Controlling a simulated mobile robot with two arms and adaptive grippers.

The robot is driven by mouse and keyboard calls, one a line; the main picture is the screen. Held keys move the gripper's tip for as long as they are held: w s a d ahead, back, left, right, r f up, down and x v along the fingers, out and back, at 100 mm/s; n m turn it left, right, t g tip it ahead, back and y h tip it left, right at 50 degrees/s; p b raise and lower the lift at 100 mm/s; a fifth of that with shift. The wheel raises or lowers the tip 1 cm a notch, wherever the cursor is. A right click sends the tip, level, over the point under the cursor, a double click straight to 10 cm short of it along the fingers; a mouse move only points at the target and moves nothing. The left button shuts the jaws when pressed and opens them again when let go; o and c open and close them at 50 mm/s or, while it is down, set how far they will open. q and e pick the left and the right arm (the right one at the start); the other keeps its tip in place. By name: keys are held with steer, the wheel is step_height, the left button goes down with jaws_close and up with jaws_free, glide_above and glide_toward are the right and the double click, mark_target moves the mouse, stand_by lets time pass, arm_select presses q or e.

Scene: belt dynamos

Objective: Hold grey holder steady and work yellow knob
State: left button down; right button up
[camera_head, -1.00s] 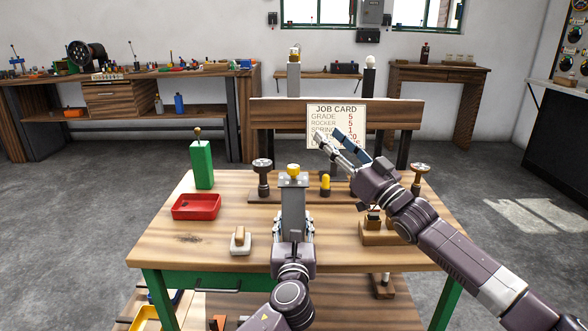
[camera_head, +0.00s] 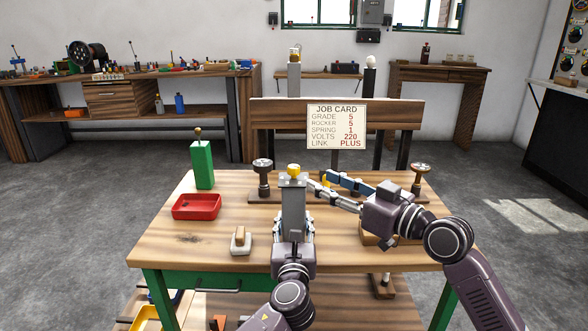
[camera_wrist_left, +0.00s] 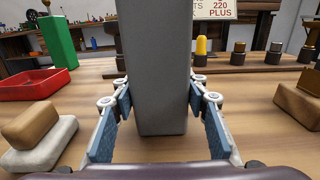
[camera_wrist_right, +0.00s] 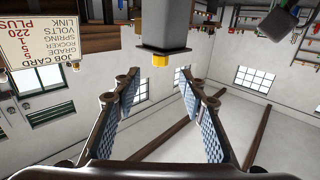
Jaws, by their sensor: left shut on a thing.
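The grey holder (camera_head: 293,211) stands upright on the wooden table, a tall box with a yellow knob (camera_head: 293,169) on its top. My left gripper (camera_head: 293,226) is shut on the holder, with one finger at each side, and the left wrist view shows the grey body (camera_wrist_left: 158,70) between them. My right gripper (camera_head: 320,180) is just right of the holder's top, pointing left at it. In the right wrist view, which is upside down, its fingers are wide apart and empty, and the yellow knob (camera_wrist_right: 160,60) shows beyond the fingertips, apart from them.
A job card (camera_head: 336,126) stands behind. A green block with a lever (camera_head: 202,165), a red tray (camera_head: 196,207) and a small block on a pale base (camera_head: 240,240) are on the left. Dark posts (camera_head: 263,178) stand on a wooden rail behind the holder.

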mark_target(298, 171)
steer(key=x, duration=1)
steer(key=shift+w+a, duration=0.1)
steer(key=shift+a, duration=0.05)
jaws_close()
